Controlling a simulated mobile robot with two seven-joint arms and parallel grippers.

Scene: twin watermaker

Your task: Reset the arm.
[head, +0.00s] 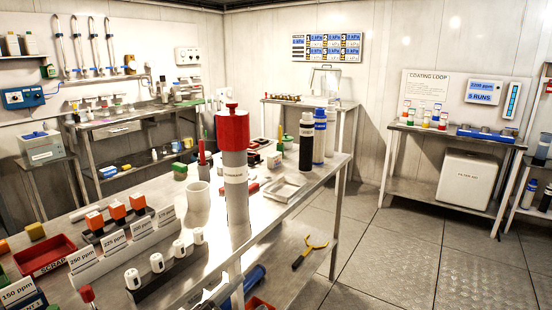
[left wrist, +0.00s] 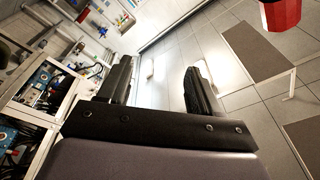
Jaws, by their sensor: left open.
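My left gripper (left wrist: 160,85) shows in the left wrist view with its two black fingers spread wide apart. Nothing is between the fingers; the floor and far wall show through the gap. I cannot make out either gripper clearly in the head view. My right gripper is not in view.
A steel workbench (head: 285,222) fills the middle of the head view, with a tall grey cylinder with a red top (head: 234,165), a white cup (head: 198,203) and a red tray (head: 45,256). A white box (head: 468,178) sits on a shelf at right. Tiled floor (head: 400,255) is clear.

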